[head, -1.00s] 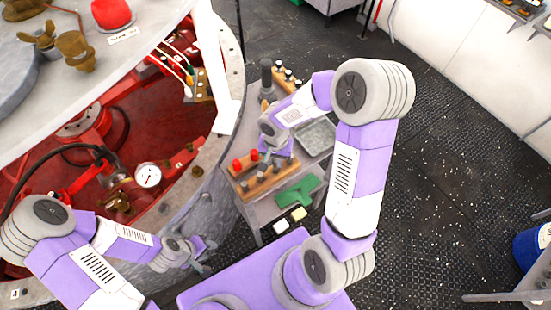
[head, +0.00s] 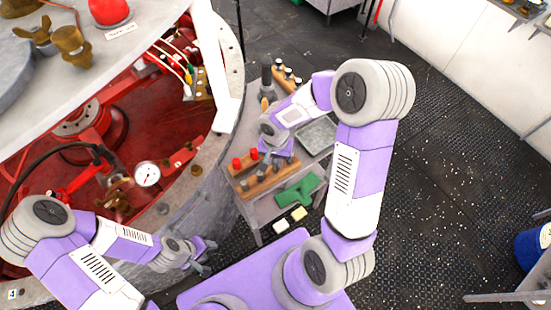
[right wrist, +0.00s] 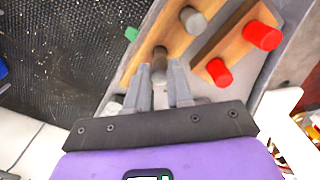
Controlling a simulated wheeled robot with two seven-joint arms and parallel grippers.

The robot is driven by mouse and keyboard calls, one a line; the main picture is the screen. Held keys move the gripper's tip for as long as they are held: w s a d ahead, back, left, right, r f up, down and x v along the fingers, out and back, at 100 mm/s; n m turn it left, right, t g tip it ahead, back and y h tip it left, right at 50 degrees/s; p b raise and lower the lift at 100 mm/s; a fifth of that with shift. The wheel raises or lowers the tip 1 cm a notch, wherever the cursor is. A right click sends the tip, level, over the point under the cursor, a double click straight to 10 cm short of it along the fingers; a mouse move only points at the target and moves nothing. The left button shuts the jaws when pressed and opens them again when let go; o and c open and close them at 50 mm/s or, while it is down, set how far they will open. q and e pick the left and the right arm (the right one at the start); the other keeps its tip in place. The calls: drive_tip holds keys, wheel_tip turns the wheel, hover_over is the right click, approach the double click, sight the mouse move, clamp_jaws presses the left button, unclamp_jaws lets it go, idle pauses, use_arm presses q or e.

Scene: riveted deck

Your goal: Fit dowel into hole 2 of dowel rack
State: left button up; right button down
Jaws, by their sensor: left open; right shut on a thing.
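The wooden dowel rack (head: 264,183) lies on the small grey table, below a second wooden rack with red pegs (head: 237,163). In the right wrist view the dowel rack (right wrist: 176,35) carries a grey peg (right wrist: 193,19). My right gripper (head: 277,163) is over the rack. In the right wrist view its two fingers (right wrist: 160,72) are shut on a grey dowel (right wrist: 159,66), seen nearly end-on close to the rack. I cannot tell whether the dowel's lower end is in a hole. My left gripper (head: 207,247) is open and empty, beside the round machine's wall.
The round machine (head: 215,170) stands close on the left. Open floor is on the right.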

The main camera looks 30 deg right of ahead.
drive_tip(key=shift+f+b, duration=0.7)
drive_tip(key=shift+b, duration=0.2)
drive_tip(key=c, duration=0.9)
unclamp_jaws()
drive_tip(key=shift+r, duration=0.15)
wheel_tip(320, 180, up, 7)
drive_tip(key=shift+r+p, duration=0.2)
drive_tip(key=shift+p, duration=0.6)
